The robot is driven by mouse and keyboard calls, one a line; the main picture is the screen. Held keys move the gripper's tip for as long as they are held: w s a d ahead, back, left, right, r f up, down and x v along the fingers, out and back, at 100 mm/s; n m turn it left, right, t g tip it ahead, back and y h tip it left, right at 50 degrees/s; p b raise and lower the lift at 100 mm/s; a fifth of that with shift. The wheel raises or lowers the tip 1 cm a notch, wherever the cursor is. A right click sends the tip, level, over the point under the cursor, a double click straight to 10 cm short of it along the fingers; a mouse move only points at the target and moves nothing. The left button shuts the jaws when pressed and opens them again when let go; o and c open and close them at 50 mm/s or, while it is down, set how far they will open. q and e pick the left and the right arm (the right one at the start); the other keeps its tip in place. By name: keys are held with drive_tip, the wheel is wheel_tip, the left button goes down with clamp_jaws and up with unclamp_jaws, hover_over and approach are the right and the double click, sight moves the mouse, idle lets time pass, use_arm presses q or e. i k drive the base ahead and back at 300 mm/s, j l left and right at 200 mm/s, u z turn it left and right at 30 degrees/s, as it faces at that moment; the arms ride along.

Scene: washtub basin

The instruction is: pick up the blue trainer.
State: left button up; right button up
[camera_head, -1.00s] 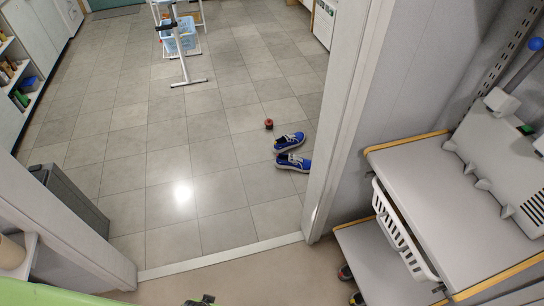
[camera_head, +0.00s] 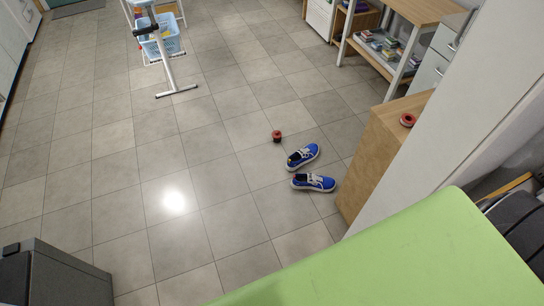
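Two blue trainers with white soles and laces lie on the tiled floor right of the middle. The nearer blue trainer (camera_head: 313,182) points right, and the farther blue trainer (camera_head: 303,156) lies just behind it, tilted up to the right. Both stand apart from me, beyond the green surface in front. Neither of my grippers is in view.
A small red-and-black object (camera_head: 277,136) lies behind the trainers. A wooden cabinet (camera_head: 381,150) with a red ring (camera_head: 407,120) on top stands to their right. A dark grey bin (camera_head: 62,278) is at lower left. A white stand (camera_head: 166,62) is behind. The floor left of the trainers is clear.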

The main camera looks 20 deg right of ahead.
sight(309, 181)
drive_tip(key=i+j, duration=0.1)
drive_tip(key=i, duration=1.8)
drive_tip(key=i+z, duration=0.2)
drive_tip(key=i, duration=0.75)
drive_tip(key=i+j+z, duration=0.2)
drive_tip(key=i, duration=0.75)
